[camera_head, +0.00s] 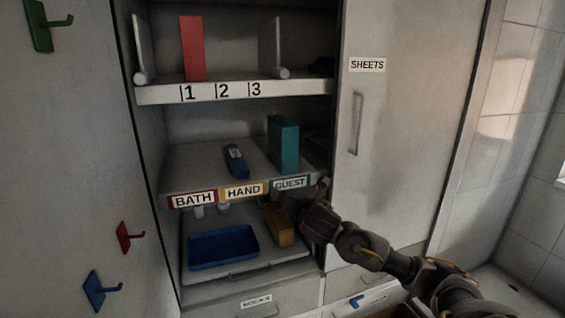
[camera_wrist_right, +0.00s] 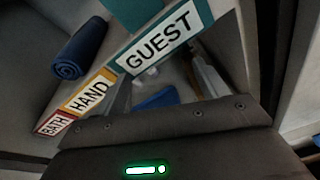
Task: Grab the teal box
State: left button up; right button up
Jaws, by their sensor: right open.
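The teal box (camera_head: 284,145) stands upright on the middle shelf, at its right side above the GUEST label (camera_head: 290,183). In the right wrist view a teal surface (camera_wrist_right: 128,12), likely the box, is cut off at the top edge, just above the GUEST label (camera_wrist_right: 160,45). My right gripper (camera_head: 312,200) is open at the shelf's front right edge, below and in front of the box and apart from it. Its fingertips are hard to make out. My left gripper is in neither view.
A rolled dark blue towel (camera_head: 235,160) lies left of the box. A red box (camera_head: 193,48) stands on the top shelf. Below are a blue tray (camera_head: 222,247) and an orange-brown block (camera_head: 279,226). The sliding door marked SHEETS (camera_head: 395,130) borders the opening on the right.

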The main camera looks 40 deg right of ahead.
aim_at(291, 152)
notch_tip(291, 152, up, 11)
jog(key=s+d+n+t+h, duration=0.1)
jog(key=s+d+n+t, duration=0.1)
jog(key=n, duration=0.2)
jog(key=x, duration=0.2)
jog(key=p+x, duration=0.1)
jog(key=x, duration=0.2)
jog(key=shift+w+a+r, duration=0.1)
jog(key=shift+a+r, duration=0.1)
jog(key=shift+a, duration=0.05)
jog(key=shift+w+d+f+p, duration=0.2)
jog(key=shift+w+p, duration=0.1)
jog(key=shift+w, duration=0.25)
jog(key=shift+w+d+r+p, duration=0.1)
jog(key=shift+w+r+p, duration=0.1)
jog(key=shift+p, duration=0.1)
jog(key=p+x, duration=0.2)
jog(key=x, duration=0.2)
jog(key=shift+w+r+p, duration=0.15)
jog(key=shift+w+p, duration=0.05)
jog(key=shift+p, duration=0.15)
jog(key=shift+w, duration=0.15)
jog(key=c, duration=1.3)
